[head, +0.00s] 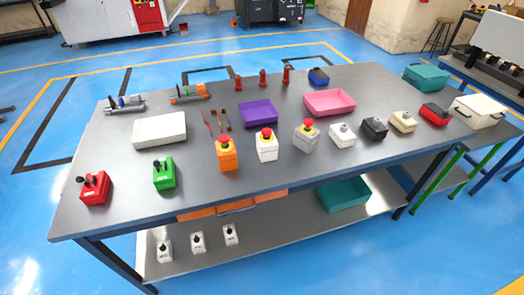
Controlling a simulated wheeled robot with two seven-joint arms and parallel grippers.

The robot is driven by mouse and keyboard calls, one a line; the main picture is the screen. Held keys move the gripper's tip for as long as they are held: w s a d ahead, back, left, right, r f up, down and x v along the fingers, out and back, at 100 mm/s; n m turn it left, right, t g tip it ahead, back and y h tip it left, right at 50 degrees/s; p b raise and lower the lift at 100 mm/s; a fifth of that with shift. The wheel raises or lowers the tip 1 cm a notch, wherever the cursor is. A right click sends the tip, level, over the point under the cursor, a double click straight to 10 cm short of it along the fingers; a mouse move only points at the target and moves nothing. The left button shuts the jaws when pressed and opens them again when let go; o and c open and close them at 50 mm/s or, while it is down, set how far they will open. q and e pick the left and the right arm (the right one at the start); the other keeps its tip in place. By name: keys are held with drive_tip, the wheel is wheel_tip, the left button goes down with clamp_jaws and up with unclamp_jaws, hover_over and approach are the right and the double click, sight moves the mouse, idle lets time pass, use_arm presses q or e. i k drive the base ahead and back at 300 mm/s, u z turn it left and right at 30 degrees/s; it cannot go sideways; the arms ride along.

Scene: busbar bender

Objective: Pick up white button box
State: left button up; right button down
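A white button box (267,149) with a red mushroom button on a yellow top stands upright near the front edge of the grey table (200,205). An orange button box (227,155) of the same kind stands to its left. A grey one (306,136) stands to its right. Farther right is a whitish box (342,136) with a dark knob on top. Neither of my grippers is in view.
Red (95,189) and green (164,175) switch boxes stand at front left. A white tray (160,130), purple tray (258,113) and pink tray (329,102) lie behind the row. Black (374,128) and beige (403,122) boxes stand right.

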sight(267, 148)
drive_tip(key=z, duration=0.05)
drive_tip(key=k, duration=1.25)
drive_tip(key=z, duration=0.4)
drive_tip(key=i, duration=0.6)
drive_tip(key=z, duration=0.45)
drive_tip(key=i, duration=1)
drive_tip(key=u, duration=0.85)
drive_tip(key=i, duration=0.65)
drive_tip(key=u, duration=0.6)
